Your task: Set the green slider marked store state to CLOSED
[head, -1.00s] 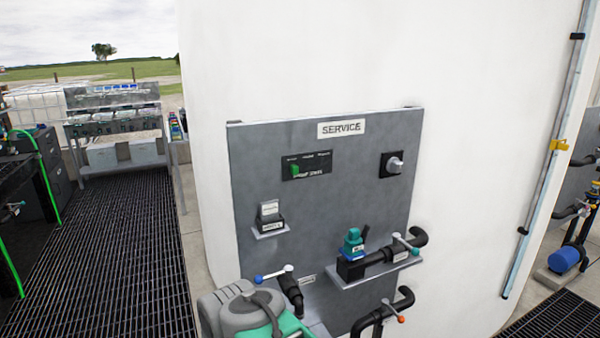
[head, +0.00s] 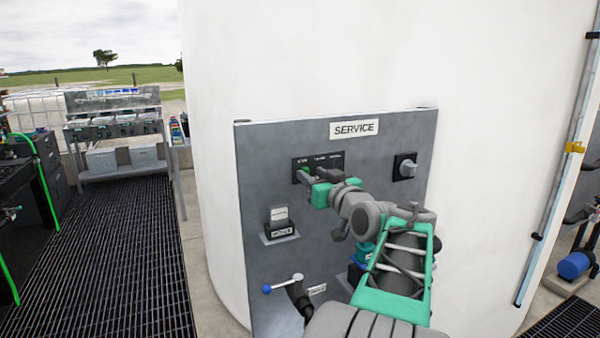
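The green slider (head: 306,168) sits at the left end of its black plate (head: 337,158) on the grey service panel. The plate has three small labels above the slot that are too small to read. My gripper (head: 312,172) is at the plate, with its fingers pointing at the panel. Its two fingers stand apart, one on the left and one on the right, with the green knob seen between their tips. I cannot tell whether either finger touches the knob. The lower part of the plate is hidden behind my gripper.
A grey rotary knob (head: 406,167) is to the right of the plate. A small labelled box (head: 280,222) stands on a bracket at lower left. A blue-tipped valve lever (head: 281,284) sticks out below it. My arm covers the panel's lower right pipework.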

